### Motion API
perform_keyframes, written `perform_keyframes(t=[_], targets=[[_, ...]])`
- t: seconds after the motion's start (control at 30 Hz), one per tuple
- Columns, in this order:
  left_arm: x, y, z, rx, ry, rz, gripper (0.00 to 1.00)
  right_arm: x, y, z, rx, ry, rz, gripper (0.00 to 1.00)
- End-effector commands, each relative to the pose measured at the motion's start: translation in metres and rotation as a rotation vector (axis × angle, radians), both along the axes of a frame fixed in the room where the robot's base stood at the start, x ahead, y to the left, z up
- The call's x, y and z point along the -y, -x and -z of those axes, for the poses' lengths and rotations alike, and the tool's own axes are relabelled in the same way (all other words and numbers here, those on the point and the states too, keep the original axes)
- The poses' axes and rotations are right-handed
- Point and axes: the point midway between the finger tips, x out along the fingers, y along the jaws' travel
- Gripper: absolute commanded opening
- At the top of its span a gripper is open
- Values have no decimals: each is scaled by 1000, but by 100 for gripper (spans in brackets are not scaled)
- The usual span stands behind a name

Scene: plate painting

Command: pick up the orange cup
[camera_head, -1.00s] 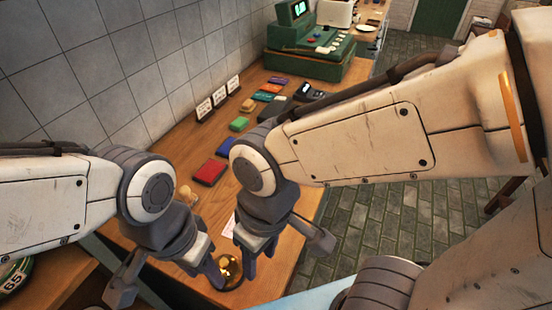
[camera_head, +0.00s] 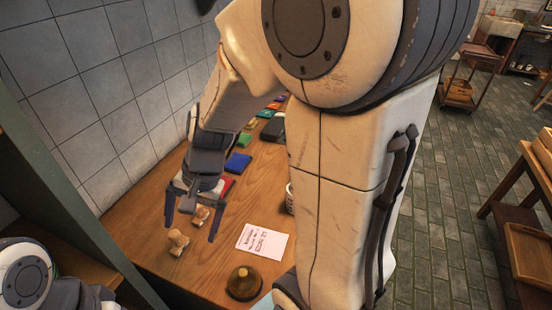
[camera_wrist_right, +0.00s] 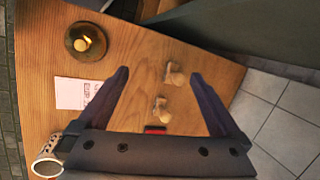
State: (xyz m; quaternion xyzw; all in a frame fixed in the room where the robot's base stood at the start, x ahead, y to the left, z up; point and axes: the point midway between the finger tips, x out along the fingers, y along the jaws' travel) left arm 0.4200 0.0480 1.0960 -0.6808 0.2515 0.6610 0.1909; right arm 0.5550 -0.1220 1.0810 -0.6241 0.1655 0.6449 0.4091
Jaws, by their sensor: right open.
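I see no cup that is clearly orange. A pale, dark-patterned cup (camera_wrist_right: 47,167) lies at the lower left edge of the right wrist view. In the head view only a sliver of this cup (camera_head: 289,198) shows beside my right arm, which hides the rest. My right gripper (camera_head: 193,214) is open and empty, pointing down over the wooden counter near two small wooden pieces (camera_head: 177,242). In the right wrist view its spread fingers (camera_wrist_right: 159,73) frame these pieces, with the cup outside them. My left arm shows at the lower left; its gripper is out of view.
A white printed paper (camera_head: 263,240) and a round brass bell (camera_head: 244,283) lie on the counter (camera_head: 145,210). Red (camera_head: 227,186) and blue (camera_head: 238,163) pads lie farther back. A tiled wall bounds the left. Stone floor and a wooden cart (camera_head: 530,225) are at right.

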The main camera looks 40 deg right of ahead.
Motion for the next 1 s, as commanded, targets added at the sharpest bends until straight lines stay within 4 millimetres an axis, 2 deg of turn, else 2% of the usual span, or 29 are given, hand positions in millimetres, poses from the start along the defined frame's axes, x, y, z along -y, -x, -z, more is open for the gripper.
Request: perform_keyframes(t=[0.03, 0.1, 0.17, 0.23, 0.33, 0.4, 0.53, 0.6, 0.7, 0.8, 1.0], targets=[[0, 0, -3, 0, 0, 0, 50, 27, -17, 1, -24, -38, 204, 100], [0, 0, -5, 0, 0, 0, 50, 65, -37, 4, -49, -96, 481, 100], [0, 0, -7, 0, 0, 0, 50, 102, -49, 7, -68, -150, 718, 100], [0, 0, -9, 0, 0, 0, 50, 149, -58, 11, -85, -216, 996, 100], [0, 0, -11, 0, 0, 0, 50, 220, -56, 19, -102, -318, 1378, 100], [0, 0, -13, 0, 0, 0, 50, 266, -47, 24, -106, -388, 1618, 100], [0, 0, -15, 0, 0, 0, 50, 333, -20, 34, -105, -503, 1970, 100], [0, 0, -16, 0, 0, 0, 50, 357, -6, 38, -103, -550, 2099, 100], [0, 0, -16, 0, 0, 0, 50, 377, 8, 42, -98, -594, 2214, 100], [0, 0, -14, 0, 0, 0, 50, 386, 9, 51, -98, -614, 2260, 100], [0, 0, -6, 0, 0, 0, 50, 387, -8, 78, -99, -615, 2261, 100]])
